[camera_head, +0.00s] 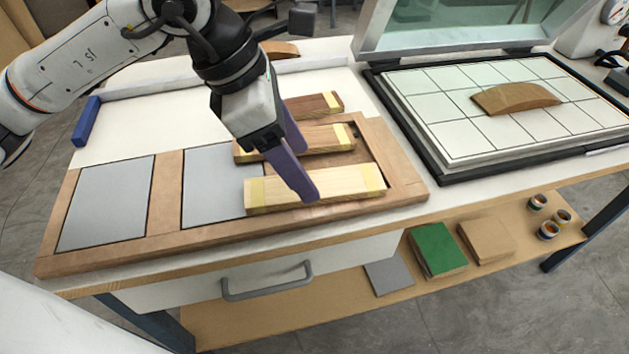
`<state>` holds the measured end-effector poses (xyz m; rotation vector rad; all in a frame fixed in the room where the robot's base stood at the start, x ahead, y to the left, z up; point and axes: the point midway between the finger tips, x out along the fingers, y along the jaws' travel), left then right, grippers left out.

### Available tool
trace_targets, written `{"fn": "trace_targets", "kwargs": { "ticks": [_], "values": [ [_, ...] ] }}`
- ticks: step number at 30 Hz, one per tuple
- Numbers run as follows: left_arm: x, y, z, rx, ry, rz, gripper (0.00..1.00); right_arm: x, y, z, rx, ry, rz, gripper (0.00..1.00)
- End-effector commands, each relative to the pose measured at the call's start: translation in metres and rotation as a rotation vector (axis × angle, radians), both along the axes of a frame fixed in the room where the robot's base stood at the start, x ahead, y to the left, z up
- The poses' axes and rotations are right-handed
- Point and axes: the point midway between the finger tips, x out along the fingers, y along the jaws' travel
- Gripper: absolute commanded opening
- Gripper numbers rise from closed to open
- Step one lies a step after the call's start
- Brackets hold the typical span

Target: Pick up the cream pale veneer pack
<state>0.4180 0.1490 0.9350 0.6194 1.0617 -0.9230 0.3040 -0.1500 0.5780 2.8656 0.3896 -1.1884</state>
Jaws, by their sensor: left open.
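The cream pale veneer pack (335,187) is the front one of three packs lying in the wooden tray (405,190), with yellow bands near its ends. A tan pack (325,141) lies behind it, and a darker brown pack (320,104) lies farther back. My left gripper (305,171) points down over the packs with its purple fingers apart and nothing held. Its nearer finger overlaps the cream pack in the picture; its farther finger overlaps the tan pack. I cannot tell whether either finger touches a pack. My right gripper is not in view.
Two grey panels (108,203) fill the tray's left compartments. At the right, a press with a white gridded bed (450,140) holds a curved wooden piece (515,97), its lid raised. A drawer handle (267,284) juts from the table front. A lower shelf holds boards and small jars.

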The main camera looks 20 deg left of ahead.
Motion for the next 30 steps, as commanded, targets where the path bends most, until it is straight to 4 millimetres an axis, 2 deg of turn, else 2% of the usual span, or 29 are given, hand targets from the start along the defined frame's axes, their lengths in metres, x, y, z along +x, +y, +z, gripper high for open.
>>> {"fn": "trace_targets", "kwargs": {
  "ticks": [3, 6, 15, 24, 30],
  "values": [
    [0.002, -0.005, -0.019, 0.000, 0.004, -0.002, 0.66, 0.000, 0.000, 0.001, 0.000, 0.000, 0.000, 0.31],
    [0.005, -0.009, -0.031, 0.000, 0.004, -0.002, 0.66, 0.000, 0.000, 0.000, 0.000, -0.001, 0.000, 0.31],
    [0.007, -0.012, -0.036, -0.002, 0.001, -0.001, 0.66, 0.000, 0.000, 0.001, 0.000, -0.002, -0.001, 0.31],
    [0.007, -0.012, -0.035, -0.002, 0.000, 0.000, 0.19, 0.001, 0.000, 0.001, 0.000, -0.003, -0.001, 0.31],
    [0.007, -0.012, -0.034, -0.002, 0.000, 0.000, 0.19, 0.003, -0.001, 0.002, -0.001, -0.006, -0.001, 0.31]
  ]
}}
